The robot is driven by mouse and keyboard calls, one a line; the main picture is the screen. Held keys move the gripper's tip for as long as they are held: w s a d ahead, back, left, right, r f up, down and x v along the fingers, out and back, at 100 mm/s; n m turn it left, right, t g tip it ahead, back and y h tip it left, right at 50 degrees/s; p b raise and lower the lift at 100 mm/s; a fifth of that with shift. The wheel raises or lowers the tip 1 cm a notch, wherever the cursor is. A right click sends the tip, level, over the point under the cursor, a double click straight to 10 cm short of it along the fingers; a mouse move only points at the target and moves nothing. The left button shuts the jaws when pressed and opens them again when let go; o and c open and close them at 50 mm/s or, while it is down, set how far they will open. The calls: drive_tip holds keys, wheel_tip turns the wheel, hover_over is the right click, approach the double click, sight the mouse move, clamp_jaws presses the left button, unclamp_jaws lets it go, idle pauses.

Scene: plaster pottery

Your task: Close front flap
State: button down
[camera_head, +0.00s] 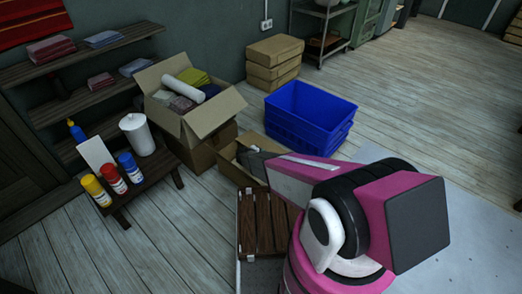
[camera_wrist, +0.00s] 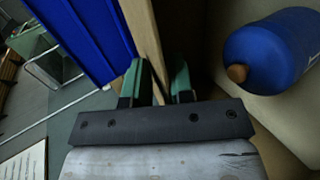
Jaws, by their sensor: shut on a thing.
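A low open cardboard box (camera_head: 226,163) stands beside the blue crate in the head view, partly hidden behind my arm. In the wrist view, my gripper (camera_wrist: 160,75) has its two green fingers on either side of a thin cardboard panel (camera_wrist: 143,28) and is shut on it. The panel looks like a flap or upper edge of the box; I cannot tell which flap it is. A blue bottle (camera_wrist: 272,50) with a brown tip lies inside the box, to the right of the fingers. My fingertips are hidden in the head view.
The blue crate (camera_head: 303,112) stands right behind the box and shows close on the left in the wrist view (camera_wrist: 75,30). A fuller open carton (camera_head: 215,112) stands to the left. A wooden slatted pallet (camera_head: 262,222) lies in front. The floor at right is clear.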

drive_tip(key=shift+d+f, duration=0.15)
drive_tip(key=shift+f, duration=1.05)
drive_tip(key=c, duration=1.3)
unclamp_jaws()
drive_tip(key=shift+c, duration=0.2)
drive_tip(key=shift+w, duration=0.1)
